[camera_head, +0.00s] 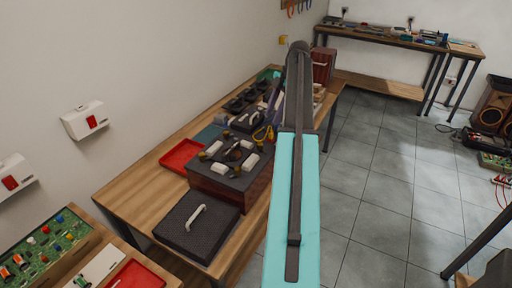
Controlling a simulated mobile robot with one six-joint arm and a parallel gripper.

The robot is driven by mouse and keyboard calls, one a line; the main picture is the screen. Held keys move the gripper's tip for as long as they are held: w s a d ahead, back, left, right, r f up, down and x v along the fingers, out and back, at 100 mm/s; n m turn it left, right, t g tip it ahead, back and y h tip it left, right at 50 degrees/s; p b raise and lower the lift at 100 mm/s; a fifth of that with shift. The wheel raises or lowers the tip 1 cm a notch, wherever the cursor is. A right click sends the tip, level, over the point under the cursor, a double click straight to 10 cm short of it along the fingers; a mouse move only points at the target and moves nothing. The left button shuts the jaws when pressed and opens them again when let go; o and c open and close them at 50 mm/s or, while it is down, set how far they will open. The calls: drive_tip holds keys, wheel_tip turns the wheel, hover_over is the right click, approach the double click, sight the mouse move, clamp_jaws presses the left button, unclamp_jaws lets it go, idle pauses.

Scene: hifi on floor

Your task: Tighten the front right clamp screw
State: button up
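A box with red-brown sides (231,189) and a dark top stands on the wooden workbench. On its top are several white blocks, small brass-coloured knobs and a dark round part in the middle. These may be the clamps and their screws, but they are too small to tell for sure. A white block (250,162) sits at the right side of the top, partly near my arm in the picture. My arm's turquoise and dark links rise through the middle of the view, right of the box. My gripper's fingers cannot be made out.
A dark lid with a white handle (198,221) lies in front of the box. A red tray (180,156) is at its left. Yellow-handled tools (263,134) and dark cases lie behind it. A green circuit board (42,252) is at lower left. Tiled floor (365,190) is open at right.

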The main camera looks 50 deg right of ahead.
sight(261, 144)
drive_tip(key=shift+p+x, duration=0.95)
drive_tip(key=shift+x, duration=5.35)
